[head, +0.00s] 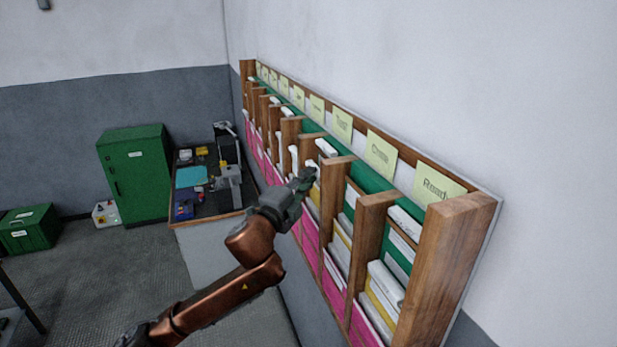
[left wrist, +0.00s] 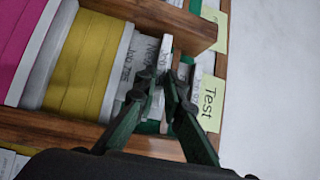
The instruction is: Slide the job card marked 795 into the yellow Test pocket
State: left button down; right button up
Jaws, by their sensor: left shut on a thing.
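My left gripper (head: 302,180) reaches into one column of the wall rack in the head view. In the left wrist view its fingers (left wrist: 165,82) are shut on a thin white card (left wrist: 166,48), seen nearly edge-on. The pale Test label (left wrist: 208,103) is just right of the fingers. The yellow pocket (left wrist: 82,62) of this column is to their left, with a white pocket beyond it. A card with small print, seemingly Job 795 (left wrist: 128,65), shows between the yellow pocket and the fingers. I cannot tell whether it is the held card. My right gripper is not in view.
Wooden dividers (head: 372,225) stand out between the rack's columns, close on both sides of the left gripper. Other columns hold white cards in pink, yellow, white and green pockets. A dark bench (head: 205,212) with tools and a green cabinet (head: 136,175) stand farther back.

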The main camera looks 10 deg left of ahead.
pick_arm(q)
jog(key=shift+f+b, duration=0.35)
jog(key=shift+f, duration=0.4)
jog(key=c, duration=1.9)
grip_release()
jog(key=shift+c, duration=0.2)
jog(key=shift+s, duration=0.1)
